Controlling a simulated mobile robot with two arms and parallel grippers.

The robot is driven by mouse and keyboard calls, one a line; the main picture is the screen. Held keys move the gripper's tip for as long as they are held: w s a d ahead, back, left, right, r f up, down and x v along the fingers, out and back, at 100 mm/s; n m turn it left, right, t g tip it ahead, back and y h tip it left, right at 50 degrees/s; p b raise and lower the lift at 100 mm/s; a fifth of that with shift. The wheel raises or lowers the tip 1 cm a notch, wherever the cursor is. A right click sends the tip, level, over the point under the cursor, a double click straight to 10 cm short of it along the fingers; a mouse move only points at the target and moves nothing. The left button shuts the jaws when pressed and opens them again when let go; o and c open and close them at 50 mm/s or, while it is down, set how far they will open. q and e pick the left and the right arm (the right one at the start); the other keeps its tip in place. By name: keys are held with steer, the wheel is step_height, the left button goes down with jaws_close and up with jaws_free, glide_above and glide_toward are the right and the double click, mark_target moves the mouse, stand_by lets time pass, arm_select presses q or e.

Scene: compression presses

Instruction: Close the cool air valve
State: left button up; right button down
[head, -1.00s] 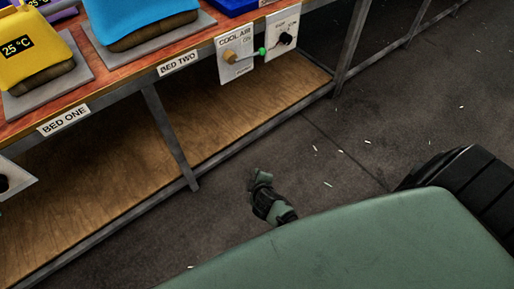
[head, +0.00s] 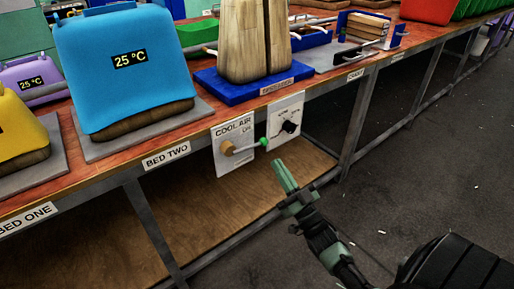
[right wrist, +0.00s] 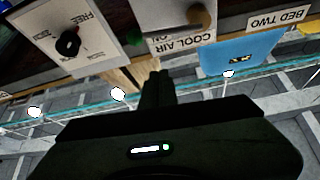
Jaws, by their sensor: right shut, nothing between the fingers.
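The cool air valve is a white plate (head: 222,170) labelled COOL AIR on the front edge of the workbench. It carries a tan round knob (head: 227,147) with a lever that ends in a green tip (head: 264,142), pointing right. In the right wrist view the COOL AIR plate (right wrist: 160,14) shows upside down at the top, with its tan knob (right wrist: 199,20) partly cut off. My right gripper (head: 283,172) is shut and empty, below and right of the lever, apart from it. It also shows in the right wrist view (right wrist: 156,78). My left gripper is not in view.
Right of the valve is another white plate with a black knob (head: 289,127). A blue block (head: 120,70) reading 25 °C stands above the BED TWO label (head: 167,157). A lower wooden shelf (head: 215,215) and bench legs lie below. Open floor (head: 420,160) is at right.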

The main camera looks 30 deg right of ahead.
step_height(320, 180, up, 6)
glide_above(261, 145)
steer(key=s+a, duration=0.1)
steer(key=s, duration=0.2)
steer(key=shift+a+f, duration=0.1)
steer(key=shift+a, duration=0.05)
steer(key=f, duration=0.1)
steer(key=f+b, duration=0.1)
steer(key=f, duration=0.1)
steer(key=shift+w+a, duration=0.15)
steer(key=shift+w, duration=0.15)
arm_select(q)
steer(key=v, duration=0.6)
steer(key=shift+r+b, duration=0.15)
steer(key=shift+b, duration=0.2)
arm_select(e)
steer(key=shift+w+a+f, duration=0.1)
steer(key=shift+f, duration=0.4)
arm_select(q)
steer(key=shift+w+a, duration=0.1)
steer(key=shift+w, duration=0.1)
arm_select(e)
steer(key=shift+f+m, duration=0.2)
steer(key=shift+m, duration=0.2)
